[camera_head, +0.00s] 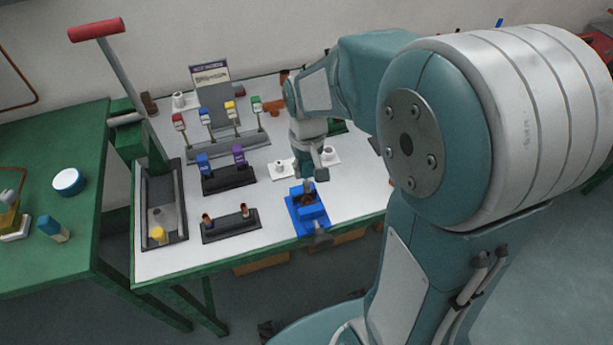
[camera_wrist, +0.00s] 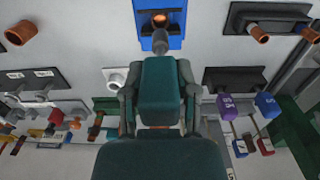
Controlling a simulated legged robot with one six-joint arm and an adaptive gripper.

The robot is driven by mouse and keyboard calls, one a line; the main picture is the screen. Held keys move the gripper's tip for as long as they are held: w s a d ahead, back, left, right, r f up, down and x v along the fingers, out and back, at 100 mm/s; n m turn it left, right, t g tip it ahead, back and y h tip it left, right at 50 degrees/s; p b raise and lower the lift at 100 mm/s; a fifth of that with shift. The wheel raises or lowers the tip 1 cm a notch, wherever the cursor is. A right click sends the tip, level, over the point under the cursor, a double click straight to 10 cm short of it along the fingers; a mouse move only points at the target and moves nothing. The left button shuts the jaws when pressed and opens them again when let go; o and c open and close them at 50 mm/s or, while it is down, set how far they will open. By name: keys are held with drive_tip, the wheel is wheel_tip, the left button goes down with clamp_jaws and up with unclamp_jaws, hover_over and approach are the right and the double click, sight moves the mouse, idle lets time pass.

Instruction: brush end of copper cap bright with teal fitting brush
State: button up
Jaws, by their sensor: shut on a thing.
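The teal fitting brush (camera_wrist: 160,90) is clamped between the two fingers of my gripper (camera_wrist: 160,108), with its grey brush end toward the blue vise (camera_wrist: 177,28). The copper cap (camera_wrist: 160,18) shows its round, orange-bright end inside the vise. The brush tip is very near the cap in the wrist view; I cannot tell whether they touch. In the head view my gripper (camera_head: 307,165) is just behind and above the blue vise (camera_head: 307,212) at the bench's front edge. The cap is not clearly visible there.
A black rack (camera_head: 231,228) with two copper pieces stands left of the vise. Behind it are a rack with blue and purple tools (camera_head: 228,180) and a row of coloured-handled tools. White fittings (camera_head: 281,168) flank my gripper. A dark tray (camera_head: 165,205) lines the left edge.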

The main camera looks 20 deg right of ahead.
sight(306, 183)
drive_tip(key=shift+a+f+n, duration=0.2)
drive_tip(key=shift+f+n, duration=0.5)
drive_tip(key=shift+f, duration=0.6)
drive_tip(key=shift+f, duration=1.5)
drive_tip(key=n, duration=0.7)
drive_tip(key=shift+s, duration=0.1)
drive_tip(key=m, duration=0.6)
drive_tip(key=shift+m, duration=0.3)
drive_tip(key=m, duration=0.7)
drive_tip(key=shift+m, duration=0.3)
drive_tip(key=n, duration=0.7)
